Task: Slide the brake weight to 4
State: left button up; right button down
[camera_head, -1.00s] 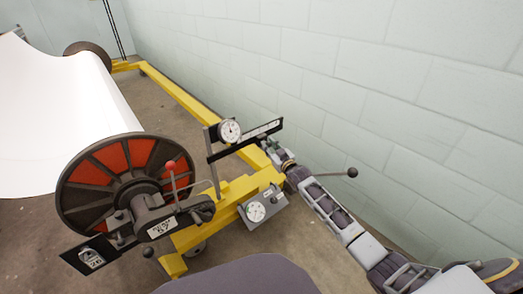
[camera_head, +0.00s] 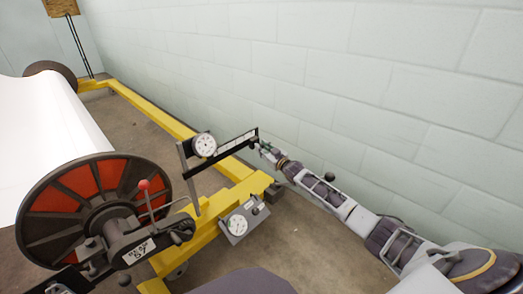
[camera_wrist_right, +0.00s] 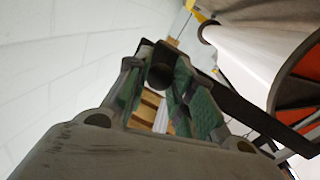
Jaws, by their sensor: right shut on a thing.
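The black scale bar (camera_head: 222,150) with pale marks slopes up to the right beside a round white dial (camera_head: 204,145). My right gripper (camera_head: 264,149) is at the bar's far right end. In the right wrist view my right gripper (camera_wrist_right: 163,88) is shut on a dark round piece (camera_wrist_right: 160,75) between its green pads. This looks like the brake weight or its knob, but its numbers cannot be read. The black bar (camera_wrist_right: 235,100) runs beside the right finger. My left gripper is not in view.
The warp beam's red and black flange (camera_head: 75,205) and white sheet (camera_head: 45,125) fill the left. A red-knobbed lever (camera_head: 144,186) and a second dial plate (camera_head: 240,221) stand near the yellow frame (camera_head: 140,103). The block wall (camera_head: 330,60) is close behind my right arm.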

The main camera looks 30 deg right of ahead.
jog(key=shift+d+r, duration=0.15)
jog(key=shift+d, duration=0.15)
jog(key=c, duration=1.6)
grip_release()
jog(key=o, duration=0.4)
jog(key=shift+w, duration=0.1)
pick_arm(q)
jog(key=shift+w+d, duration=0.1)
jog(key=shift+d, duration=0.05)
pick_arm(e)
jog(key=shift+a, duration=0.1)
jog(key=shift+f, duration=0.2)
jog(key=shift+s+d+r, duration=0.1)
jog(key=shift+s+d, duration=0.25)
jog(key=shift+s, duration=1.65)
jog(key=shift+s+d+f, duration=0.1)
jog(key=shift+s+d, duration=0.2)
jog(key=shift+s, duration=1.65)
jog(key=shift+s+d+r, duration=0.1)
jog(key=shift+s+d, duration=0.25)
jog(key=shift+s, duration=1.65)
